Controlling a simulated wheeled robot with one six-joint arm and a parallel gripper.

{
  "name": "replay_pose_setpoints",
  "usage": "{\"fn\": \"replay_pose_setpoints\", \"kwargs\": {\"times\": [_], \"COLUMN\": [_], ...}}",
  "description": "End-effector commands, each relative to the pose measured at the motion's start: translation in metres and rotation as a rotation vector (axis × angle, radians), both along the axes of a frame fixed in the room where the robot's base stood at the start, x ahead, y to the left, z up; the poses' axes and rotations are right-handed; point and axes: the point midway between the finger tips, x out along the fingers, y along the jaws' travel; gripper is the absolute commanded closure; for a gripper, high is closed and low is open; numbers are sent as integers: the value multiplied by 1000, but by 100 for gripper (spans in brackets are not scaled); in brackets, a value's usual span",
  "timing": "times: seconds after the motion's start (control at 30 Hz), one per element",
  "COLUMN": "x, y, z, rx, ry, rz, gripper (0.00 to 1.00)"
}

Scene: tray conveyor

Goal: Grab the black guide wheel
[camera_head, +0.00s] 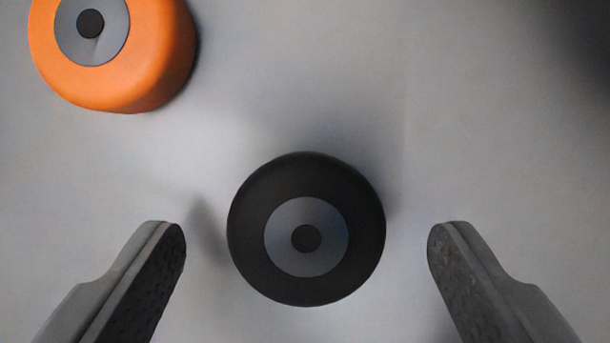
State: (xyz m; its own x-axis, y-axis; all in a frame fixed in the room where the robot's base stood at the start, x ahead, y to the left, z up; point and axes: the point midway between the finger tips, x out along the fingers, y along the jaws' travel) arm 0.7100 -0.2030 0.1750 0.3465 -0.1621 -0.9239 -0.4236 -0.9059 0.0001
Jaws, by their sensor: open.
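The black guide wheel (306,178) lies flat on a light grey surface, near the middle of the view. It has a grey hub disc with a dark centre. My gripper (306,240) is open, with one finger to the left of the wheel and one to the right. There is a visible gap between the wheel and each fingertip, and neither finger touches it. The height of the fingers relative to the wheel is hard to tell.
An orange wheel (160,60) with a grey hub sits at the upper left, partly cut off by the frame edge. The light grey surface (480,120) is clear to the right. A dark shadowed area fills the upper right corner.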

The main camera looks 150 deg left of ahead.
Motion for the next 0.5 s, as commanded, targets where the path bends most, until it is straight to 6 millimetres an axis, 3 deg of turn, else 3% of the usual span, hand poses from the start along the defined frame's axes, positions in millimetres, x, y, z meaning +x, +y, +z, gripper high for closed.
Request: {"fn": "replay_pose_setpoints", "kwargs": {"times": [0.1, 0.37, 0.5], "x": [4, 5, 5], "y": [-2, -3, -2], "z": [-12, -14, -14], "rx": [0, 0, 0], "ry": [1, 0, 0], "rz": [0, 0, 0], "gripper": [25, 25, 50]}}
